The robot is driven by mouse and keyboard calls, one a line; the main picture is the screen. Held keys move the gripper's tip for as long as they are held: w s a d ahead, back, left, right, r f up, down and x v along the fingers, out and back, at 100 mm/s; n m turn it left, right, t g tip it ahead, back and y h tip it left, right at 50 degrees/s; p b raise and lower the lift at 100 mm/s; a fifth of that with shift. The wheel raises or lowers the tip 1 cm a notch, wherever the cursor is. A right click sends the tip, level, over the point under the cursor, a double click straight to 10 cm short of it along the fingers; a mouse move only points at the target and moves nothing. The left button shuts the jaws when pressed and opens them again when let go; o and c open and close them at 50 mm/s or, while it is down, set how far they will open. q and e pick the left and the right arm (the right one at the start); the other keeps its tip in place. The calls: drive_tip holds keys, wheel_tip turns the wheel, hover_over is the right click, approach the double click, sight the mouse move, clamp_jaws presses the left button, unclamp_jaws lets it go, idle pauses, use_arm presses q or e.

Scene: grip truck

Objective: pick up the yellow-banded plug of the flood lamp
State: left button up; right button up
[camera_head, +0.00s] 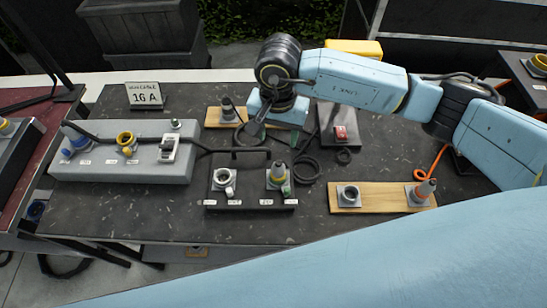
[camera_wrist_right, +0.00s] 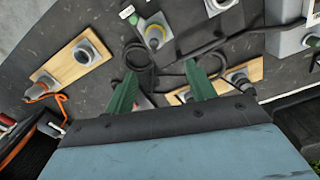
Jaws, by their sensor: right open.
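A grey plug with a yellow band (camera_head: 278,174) stands upright at the right end of a low dark box (camera_head: 252,203) in the middle of the table. The yellow-banded plug also shows in the right wrist view (camera_wrist_right: 155,38), beyond the fingertips. Which lamp the plug's cable leads to cannot be told. My left gripper is out of view.
A grey box (camera_head: 120,172) with a blue plug and a yellow-ringed socket stands left. A wooden board (camera_head: 378,197) at right bears a grey socket and an orange-cabled plug (camera_head: 425,190). Another plug (camera_head: 228,108) stands on the rear board. Black cables loop behind the dark box.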

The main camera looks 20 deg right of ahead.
sight(279, 162)
drive_tip(key=f, duration=0.4)
drive_tip(key=s+f+p, duration=0.1)
drive_tip(key=f, duration=0.1)
drive_tip(key=shift+f, duration=0.4)
drive_tip(key=shift+s+f+p, duration=0.15)
drive_tip(key=shift+f+p, duration=0.1)
drive_tip(key=shift+f, duration=0.3)
drive_tip(key=shift+s+f+p, duration=0.15)
drive_tip(key=shift+f+p, duration=0.1)
drive_tip(key=shift+f, duration=0.3)
wheel_tip(279, 162, down, 2)
drive_tip(key=shift+f, duration=0.7)
drive_tip(key=c, duration=0.9)
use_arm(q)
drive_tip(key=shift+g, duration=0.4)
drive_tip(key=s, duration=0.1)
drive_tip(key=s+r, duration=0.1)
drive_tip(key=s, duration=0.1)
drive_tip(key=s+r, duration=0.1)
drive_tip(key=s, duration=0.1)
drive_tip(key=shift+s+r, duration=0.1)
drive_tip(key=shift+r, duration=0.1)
use_arm(e)
drive_tip(key=shift+c, duration=0.3)
